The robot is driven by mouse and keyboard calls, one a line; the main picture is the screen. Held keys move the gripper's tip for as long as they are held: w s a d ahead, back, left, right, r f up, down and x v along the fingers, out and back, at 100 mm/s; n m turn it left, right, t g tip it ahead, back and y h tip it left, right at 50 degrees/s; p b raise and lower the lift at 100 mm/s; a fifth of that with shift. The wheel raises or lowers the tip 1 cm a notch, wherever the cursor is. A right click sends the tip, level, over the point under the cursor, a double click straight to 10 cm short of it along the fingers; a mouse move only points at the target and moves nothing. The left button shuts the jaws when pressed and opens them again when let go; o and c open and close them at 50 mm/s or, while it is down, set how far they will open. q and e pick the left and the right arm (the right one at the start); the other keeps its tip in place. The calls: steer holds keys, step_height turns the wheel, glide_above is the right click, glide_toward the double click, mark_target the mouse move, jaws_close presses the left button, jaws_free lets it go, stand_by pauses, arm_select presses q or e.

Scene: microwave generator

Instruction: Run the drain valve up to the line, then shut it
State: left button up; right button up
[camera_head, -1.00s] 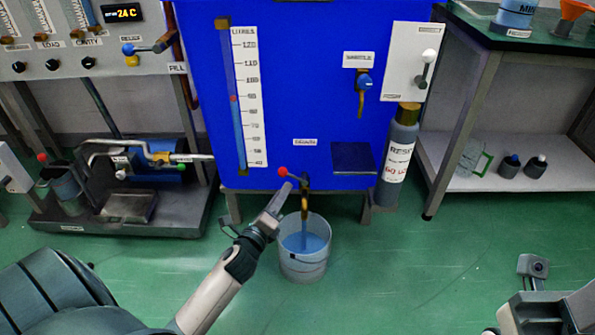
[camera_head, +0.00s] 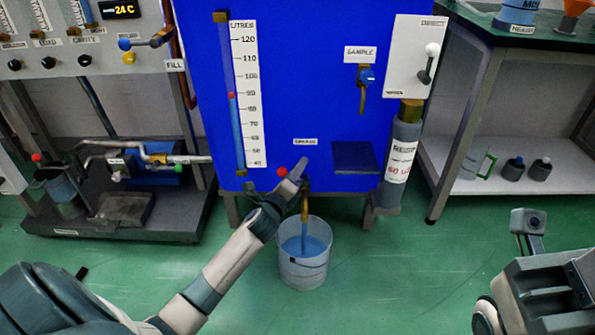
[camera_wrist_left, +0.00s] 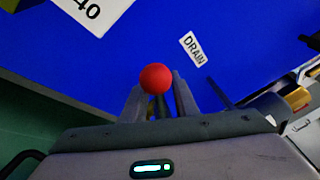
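The drain valve's red knob (camera_head: 282,172) sticks out at the lower front of the blue tank (camera_head: 300,60), under the DRAIN label (camera_head: 305,141). My left gripper (camera_head: 297,174) is at the valve. In the left wrist view the red knob (camera_wrist_left: 155,78) sits between its two parted fingers, and contact cannot be told. Blue liquid runs from the spout (camera_head: 305,205) into a bucket (camera_head: 303,268). The litre scale (camera_head: 248,95) stands beside a sight tube, with a red marker (camera_head: 231,95) near 90. My right gripper (camera_head: 548,285) is at the lower right, its fingers unclear.
A sample tap (camera_head: 366,77) and a white lever panel (camera_head: 415,58) are at the tank's right. A labelled cylinder (camera_head: 402,160) stands beside it. A pump rig (camera_head: 130,200) is on the left and a shelf (camera_head: 500,178) on the right.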

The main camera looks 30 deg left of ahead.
arm_select(q)
jaws_close()
stand_by(1.4)
